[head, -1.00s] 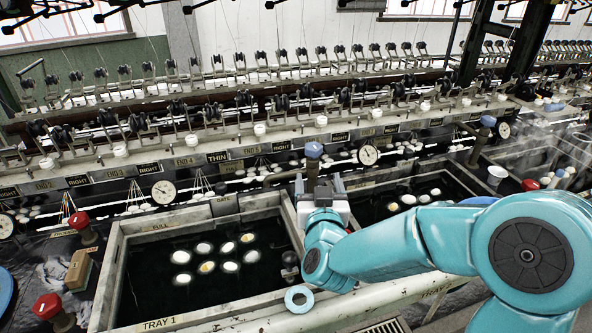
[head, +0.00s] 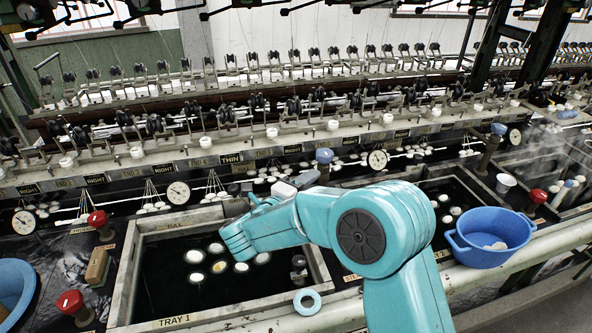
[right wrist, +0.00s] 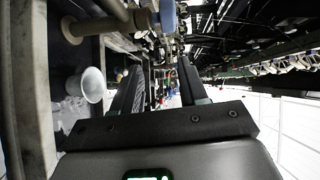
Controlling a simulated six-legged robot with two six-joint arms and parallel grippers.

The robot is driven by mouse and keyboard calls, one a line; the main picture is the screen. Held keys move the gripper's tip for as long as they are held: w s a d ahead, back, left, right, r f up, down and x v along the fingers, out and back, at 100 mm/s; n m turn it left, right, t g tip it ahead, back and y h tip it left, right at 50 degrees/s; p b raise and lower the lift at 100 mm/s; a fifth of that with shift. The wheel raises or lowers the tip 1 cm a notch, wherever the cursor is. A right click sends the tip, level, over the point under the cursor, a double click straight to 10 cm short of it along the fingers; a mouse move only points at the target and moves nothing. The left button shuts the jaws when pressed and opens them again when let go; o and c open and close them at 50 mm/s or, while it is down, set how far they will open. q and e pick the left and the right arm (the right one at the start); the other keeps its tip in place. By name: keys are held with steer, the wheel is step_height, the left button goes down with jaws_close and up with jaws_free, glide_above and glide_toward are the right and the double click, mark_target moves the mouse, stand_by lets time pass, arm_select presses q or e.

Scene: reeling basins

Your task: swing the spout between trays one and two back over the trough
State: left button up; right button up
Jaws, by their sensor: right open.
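The spout between trays one and two shows in the head view as a blue-capped post (head: 324,157); its lower part is hidden behind my right arm. Tray 1 (head: 125,285) lies left of it, with pale cocoons in dark water. Tray 2 (head: 470,190) lies right, partly hidden by my arm. A long dark trough with cocoons (head: 215,192) seems to run behind the trays. My right gripper (head: 305,180) is just left of the post, partly hidden by its wrist. In the right wrist view its fingers (right wrist: 158,88) are apart, with nothing between them.
A blue basin (head: 488,238) sits at the right front. A white cup (head: 505,183) stands beyond tray 2; a white cup (right wrist: 86,85) shows in the wrist view. Red-knobbed posts (head: 98,218) stand left of tray 1.

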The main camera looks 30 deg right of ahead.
steer(key=w+a+f+n+t+y+p, duration=0.15)
steer(key=a+f, duration=0.25)
steer(key=a, duration=0.7)
arm_select(q)
step_height(320, 180, up, 7)
steer(key=p, duration=0.4)
steer(key=shift+f, duration=0.15)
arm_select(e)
steer(key=shift+n, duration=0.45)
steer(key=x, duration=1.5)
steer(key=shift+w+d+r, duration=0.25)
steer(key=shift+w+r, duration=0.05)
steer(key=shift+w, duration=0.2)
arm_select(q)
steer(key=shift+s, duration=0.1)
arm_select(e)
jaws_close()
